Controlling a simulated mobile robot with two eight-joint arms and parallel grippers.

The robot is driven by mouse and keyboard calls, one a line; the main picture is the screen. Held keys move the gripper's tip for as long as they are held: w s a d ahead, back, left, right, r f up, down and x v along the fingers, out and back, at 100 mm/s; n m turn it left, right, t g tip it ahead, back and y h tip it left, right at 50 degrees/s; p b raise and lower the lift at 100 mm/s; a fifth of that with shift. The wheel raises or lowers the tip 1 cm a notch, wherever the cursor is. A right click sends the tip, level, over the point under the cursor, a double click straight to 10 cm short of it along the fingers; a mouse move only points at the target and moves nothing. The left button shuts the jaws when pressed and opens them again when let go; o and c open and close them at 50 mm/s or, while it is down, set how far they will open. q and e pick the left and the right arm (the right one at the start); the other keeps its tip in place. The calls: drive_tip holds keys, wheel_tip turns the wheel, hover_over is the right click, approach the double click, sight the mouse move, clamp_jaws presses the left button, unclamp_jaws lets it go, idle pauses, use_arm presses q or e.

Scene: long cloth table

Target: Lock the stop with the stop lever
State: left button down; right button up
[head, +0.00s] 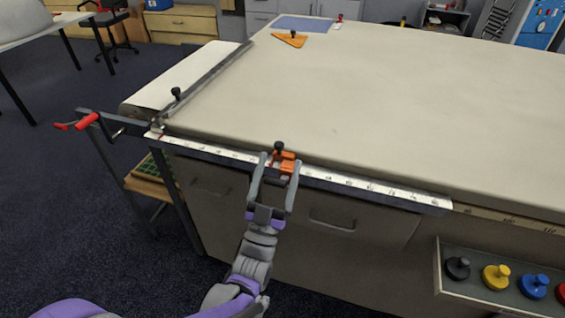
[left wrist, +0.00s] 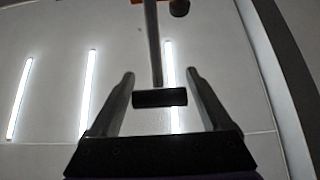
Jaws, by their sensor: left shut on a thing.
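The orange stop (head: 287,159) sits on the white ruled rail along the table's front edge, with a black knob (head: 279,147) on top. My left gripper (head: 279,163) is at the stop, one finger on each side of its front. In the left wrist view, the stop lever shows as a grey rod with a dark grip (left wrist: 160,97) lying between my left fingers (left wrist: 160,76). A sliver of the orange stop (left wrist: 137,2) and a dark knob (left wrist: 179,8) show at the top edge. In the head view, the gripper mostly hides the lever. My right gripper is out of view.
The ruled rail (head: 385,190) runs along the front edge. A red crank handle (head: 87,121) juts out at the left. A tray (head: 470,303) with black, yellow, blue and red knobs hangs at the lower right. An orange triangle (head: 290,39) lies far back; the cloth (head: 380,100) is mostly clear.

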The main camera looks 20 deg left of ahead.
sight(274, 185)
use_arm(q)
drive_tip(key=shift+b+v, duration=0.5)
drive_tip(key=shift+v, duration=1.2)
drive_tip(key=c, duration=1.5)
unclamp_jaws()
drive_tip(key=shift+s+r, duration=0.2)
drive_tip(key=o, duration=1.5)
drive_tip(key=shift+w, duration=0.15)
drive_tip(key=shift+f, duration=0.1)
drive_tip(key=b+v, duration=0.2)
drive_tip(key=v, duration=0.8)
drive_tip(key=shift+s+f+b, duration=0.2)
drive_tip(key=shift+s+b, duration=0.1)
